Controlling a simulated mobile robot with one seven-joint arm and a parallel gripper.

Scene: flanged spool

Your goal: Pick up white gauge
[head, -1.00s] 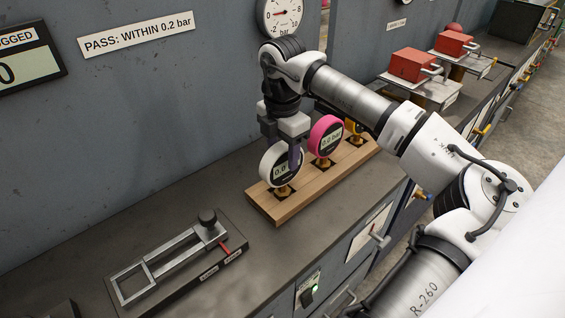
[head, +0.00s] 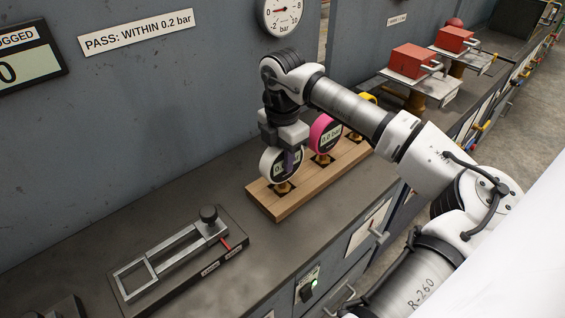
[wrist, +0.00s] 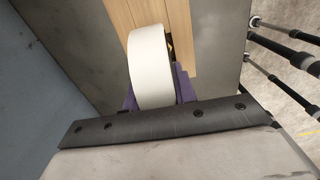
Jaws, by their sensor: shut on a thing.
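The white gauge (head: 270,168) is a round dial with a white rim, a dark face and a brass stem. It stands upright in the nearest hole of the wooden block (head: 266,204). My gripper (head: 289,160) points down over it and is shut on it, one finger crossing the face. In the wrist view, the white rim of the gauge (wrist: 150,62) sits between the purple fingers, above the wood. The far finger is mostly hidden in the head view.
A pink gauge (head: 325,119) and a yellow gauge (head: 366,98) stand behind it in the same block. A metal slide fixture (head: 175,255) lies on the bench at front left. Bare bench (head: 205,180) lies between. A grey panel wall rises behind.

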